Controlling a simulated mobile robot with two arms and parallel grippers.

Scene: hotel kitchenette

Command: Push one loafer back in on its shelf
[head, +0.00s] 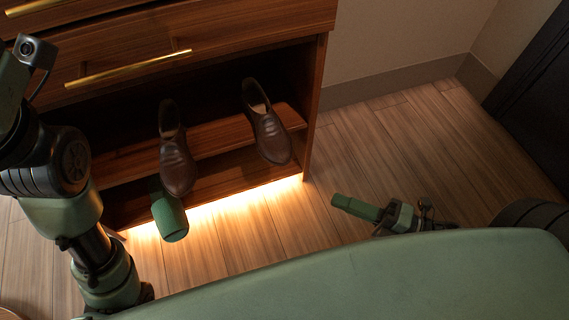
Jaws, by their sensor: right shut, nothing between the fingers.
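Two brown leather loafers sit in the open shelf space under the drawers, toes toward me. The left loafer (175,152) and the right loafer (267,125) both reach forward past the front edge of the wooden shelf board (215,138). My right gripper (340,203) is shut and empty, low over the floor to the right of the cabinet, pointing left, apart from both shoes.
Drawers with brass handles (130,69) are above; the cabinet's side panel (314,105) bounds the shelf at right. Lit wood floor (360,150) is clear right of the cabinet.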

